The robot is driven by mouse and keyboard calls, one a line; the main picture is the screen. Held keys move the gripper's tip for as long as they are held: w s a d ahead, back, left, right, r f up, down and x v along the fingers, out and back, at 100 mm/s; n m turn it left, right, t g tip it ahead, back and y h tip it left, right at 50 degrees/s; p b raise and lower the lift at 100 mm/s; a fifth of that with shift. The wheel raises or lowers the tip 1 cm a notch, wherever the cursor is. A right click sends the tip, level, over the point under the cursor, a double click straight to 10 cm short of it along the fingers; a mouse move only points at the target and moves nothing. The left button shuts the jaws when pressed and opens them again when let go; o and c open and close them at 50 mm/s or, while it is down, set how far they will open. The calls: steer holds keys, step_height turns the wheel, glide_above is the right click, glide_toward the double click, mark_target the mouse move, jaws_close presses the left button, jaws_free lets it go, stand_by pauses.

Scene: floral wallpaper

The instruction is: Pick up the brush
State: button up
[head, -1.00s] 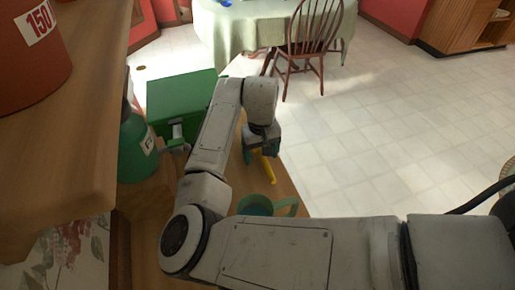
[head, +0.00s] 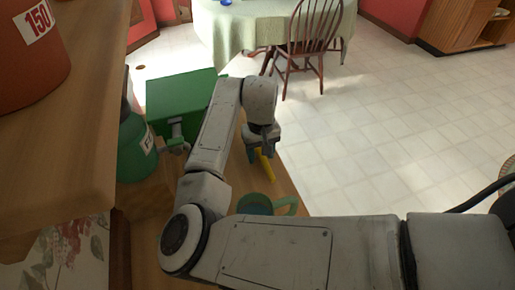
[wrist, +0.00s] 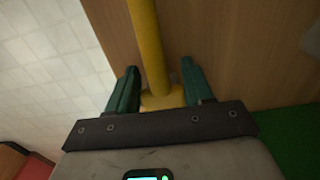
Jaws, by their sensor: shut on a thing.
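The brush (head: 267,167) shows as a yellow handle beneath my gripper in the head view, over the wooden surface near its right edge. In the wrist view the long yellow brush (wrist: 149,45) runs from the top of the picture down between the two teal fingers. My gripper (wrist: 158,85) is shut on the brush, with one finger on each side of it. In the head view my gripper (head: 259,152) hangs at the end of my arm and partly hides the brush. I cannot make out any bristles.
A green box (head: 185,95) and a green bottle (head: 135,150) stand left of my arm. A teal mug (head: 258,204) stands near the elbow, partly hidden. A wooden shelf (head: 85,130) with a red pot (head: 30,60) is at left. Tiled floor (head: 400,140) lies open at right.

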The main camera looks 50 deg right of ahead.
steer(key=shift+r, duration=0.1)
steer(key=shift+r, duration=0.4)
steer(key=r, duration=0.2)
steer(key=shift+s+d+r, duration=0.1)
steer(key=shift+s+r, duration=0.15)
steer(key=shift+r, duration=0.15)
steer(key=s+d+r, duration=0.1)
steer(key=s+r, duration=0.8)
steer(key=s, duration=0.4)
steer(key=shift+s+d+r+p, duration=0.2)
steer(key=shift+d+p, duration=0.1)
steer(key=shift+p, duration=0.1)
steer(key=o, duration=0.6)
steer(key=c, duration=0.4)
steer(key=shift+o, duration=0.2)
steer(key=shift+f, duration=0.1)
